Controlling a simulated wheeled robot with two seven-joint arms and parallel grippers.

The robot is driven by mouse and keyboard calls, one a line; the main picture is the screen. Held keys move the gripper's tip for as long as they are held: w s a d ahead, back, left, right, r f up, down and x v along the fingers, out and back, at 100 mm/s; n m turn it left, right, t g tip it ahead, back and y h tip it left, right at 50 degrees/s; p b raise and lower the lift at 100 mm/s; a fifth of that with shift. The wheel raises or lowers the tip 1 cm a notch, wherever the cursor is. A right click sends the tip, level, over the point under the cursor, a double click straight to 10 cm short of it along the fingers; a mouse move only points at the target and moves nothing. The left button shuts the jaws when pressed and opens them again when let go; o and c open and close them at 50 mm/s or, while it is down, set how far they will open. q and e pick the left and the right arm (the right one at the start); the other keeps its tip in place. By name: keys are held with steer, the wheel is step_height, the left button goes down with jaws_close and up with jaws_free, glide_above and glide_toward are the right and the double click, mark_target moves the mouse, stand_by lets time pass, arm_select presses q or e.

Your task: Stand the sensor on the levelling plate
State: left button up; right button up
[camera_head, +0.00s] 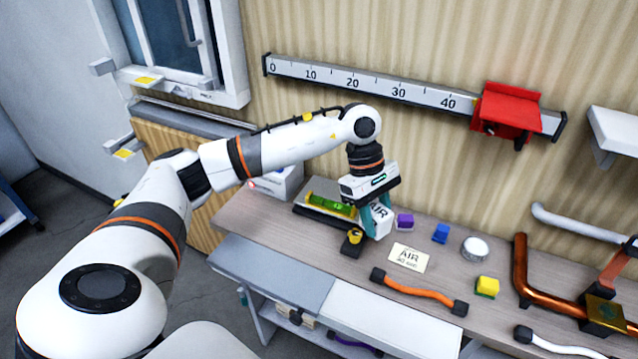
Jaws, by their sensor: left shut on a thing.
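My left gripper (377,212) reaches down over the workbench with its teal fingers shut on a white block marked AIR, which looks like the sensor (379,224). The sensor is partly hidden by the fingers and looks slightly tilted. I cannot tell whether its bottom touches the bench. A dark flat plate (315,214) with a green spirit level (331,204) at its back lies just left of the gripper; it looks like the levelling plate. A card reading AIR 40 sec (408,257) lies to the right of the sensor. My right gripper is out of view.
A yellow-and-black item (352,242) stands close in front of the sensor. Purple (404,221), blue (440,233) and yellow (487,286) blocks, a round white-topped puck (475,249), an orange hose (420,290) and a copper pipe (523,270) lie to the right. A ruled rail (375,86) spans the wall.

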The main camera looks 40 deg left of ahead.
arm_select(q)
steer(key=w+a+n+t+y+b, duration=0.1)
steer(key=w+a+n+t, duration=0.3)
steer(key=w+a+n, duration=0.5)
step_height(320, 180, up, 2)
steer(key=n+t+y, duration=0.1)
steer(key=n+y, duration=0.3)
steer(key=n, duration=1)
glide_above(338, 195)
steer(key=w, duration=0.1)
step_height(338, 195, down, 6)
steer(key=shift+w+r, duration=0.1)
steer(key=shift+r, duration=0.05)
step_height(338, 195, down, 3)
steer(key=shift+d+p, duration=0.15)
steer(key=shift+p, duration=0.45)
steer(key=shift+f, duration=0.3)
steer(key=shift+f, duration=0.1)
steer(key=o, duration=1)
